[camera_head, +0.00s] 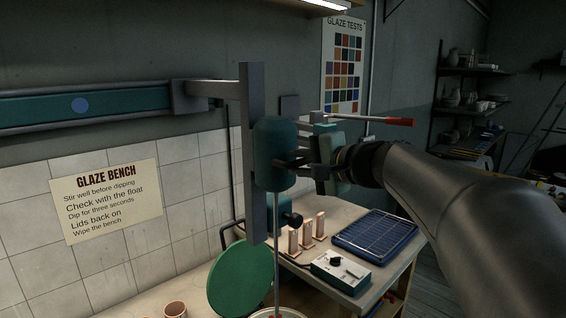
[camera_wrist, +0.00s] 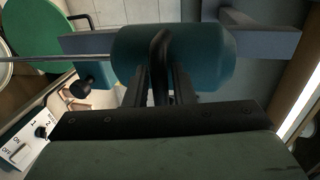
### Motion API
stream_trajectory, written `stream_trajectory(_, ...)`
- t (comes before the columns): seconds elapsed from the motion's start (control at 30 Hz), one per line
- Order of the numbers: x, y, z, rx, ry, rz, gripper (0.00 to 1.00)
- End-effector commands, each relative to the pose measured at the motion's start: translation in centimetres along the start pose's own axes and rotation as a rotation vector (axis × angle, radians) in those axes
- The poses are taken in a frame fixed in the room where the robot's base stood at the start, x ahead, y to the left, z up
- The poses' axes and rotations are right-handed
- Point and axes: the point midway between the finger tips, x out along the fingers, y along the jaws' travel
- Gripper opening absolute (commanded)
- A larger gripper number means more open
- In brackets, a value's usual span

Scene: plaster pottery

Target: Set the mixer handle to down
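The mixer has a teal rounded motor body (camera_head: 275,145) on a grey upright rail, with a thin shaft (camera_head: 277,250) running down from it. In the wrist view the motor body (camera_wrist: 215,58) lies across the middle. A black curved handle (camera_wrist: 161,42) stands out from it. My gripper (camera_wrist: 161,78) reaches the handle, with one dark finger close on each side. I cannot tell whether both fingers press on it. In the head view my gripper (camera_head: 293,163) comes from the right to the front of the motor body, and it hides most of the handle.
A teal box with a red-tipped lever (camera_head: 398,121) stands behind my gripper. Below are a green round lid (camera_head: 241,278), a switch box (camera_head: 340,271), several small upright pieces (camera_head: 307,234) and a blue rack tray (camera_head: 375,236). A teal horizontal beam (camera_head: 85,104) runs along the wall.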

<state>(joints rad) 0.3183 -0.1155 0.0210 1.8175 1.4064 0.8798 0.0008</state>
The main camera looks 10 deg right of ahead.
Motion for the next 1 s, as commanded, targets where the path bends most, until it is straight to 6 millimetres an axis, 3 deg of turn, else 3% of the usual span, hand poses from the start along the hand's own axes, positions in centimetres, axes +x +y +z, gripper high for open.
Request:
stream_trajectory(0.03, 0.0, 0.0, 0.0, 0.000, 0.000, 0.000, 0.08)
stream_trajectory(0.07, 0.0, 0.0, 0.0, 0.000, 0.000, 0.000, 0.00)
stream_trajectory(0.47, 0.2, 1.3, 0.0, 0.000, 0.000, 0.001, 0.00)
stream_trajectory(0.67, 0.9, 4.3, 0.0, 0.001, -0.001, 0.003, 0.00)
stream_trajectory(1.0, 2.6, 12.5, 0.0, 0.000, 0.000, 0.004, 0.00)
